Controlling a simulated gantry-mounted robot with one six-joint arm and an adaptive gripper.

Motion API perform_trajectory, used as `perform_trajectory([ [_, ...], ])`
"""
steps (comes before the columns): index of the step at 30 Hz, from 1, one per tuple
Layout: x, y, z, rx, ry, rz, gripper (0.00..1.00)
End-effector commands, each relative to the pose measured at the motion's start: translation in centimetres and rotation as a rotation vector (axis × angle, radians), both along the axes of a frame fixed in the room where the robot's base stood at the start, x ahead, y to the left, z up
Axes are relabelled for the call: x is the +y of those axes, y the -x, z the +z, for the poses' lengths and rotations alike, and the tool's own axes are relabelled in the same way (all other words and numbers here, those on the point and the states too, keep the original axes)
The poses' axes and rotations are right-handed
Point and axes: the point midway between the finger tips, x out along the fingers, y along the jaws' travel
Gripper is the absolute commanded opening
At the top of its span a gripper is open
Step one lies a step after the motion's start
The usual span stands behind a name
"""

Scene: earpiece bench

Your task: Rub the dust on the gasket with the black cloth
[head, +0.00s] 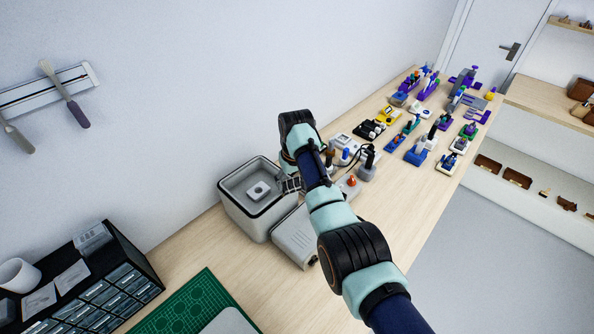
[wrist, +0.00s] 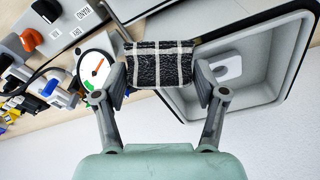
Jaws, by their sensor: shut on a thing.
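My gripper (wrist: 160,76) is shut on a black cloth (wrist: 157,68) with white stripes, which spans between its two fingers. In the head view my gripper (head: 290,184) is at the right side of an open grey box (head: 240,222). The gasket (head: 238,201) is the dark line around the box's rim. In the wrist view the cloth overlaps the left part of the rim and hides some of it. I cannot tell whether the cloth touches the gasket. No dust can be made out at this size.
A small white block (head: 259,190) lies inside the box. A grey case (head: 294,238) stands close in front of it. A dial gauge (wrist: 97,68) and a panel with knobs (wrist: 55,25) are left in the wrist view. A green mat (head: 185,305) lies at the front.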

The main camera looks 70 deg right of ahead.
Motion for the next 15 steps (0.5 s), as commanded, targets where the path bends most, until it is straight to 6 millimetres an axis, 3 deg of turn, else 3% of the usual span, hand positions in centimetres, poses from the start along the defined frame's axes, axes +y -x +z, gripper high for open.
perform_trajectory([
  [15, 2.8, -1.2, -0.3, 0.001, -0.002, 0.002, 0.43],
])
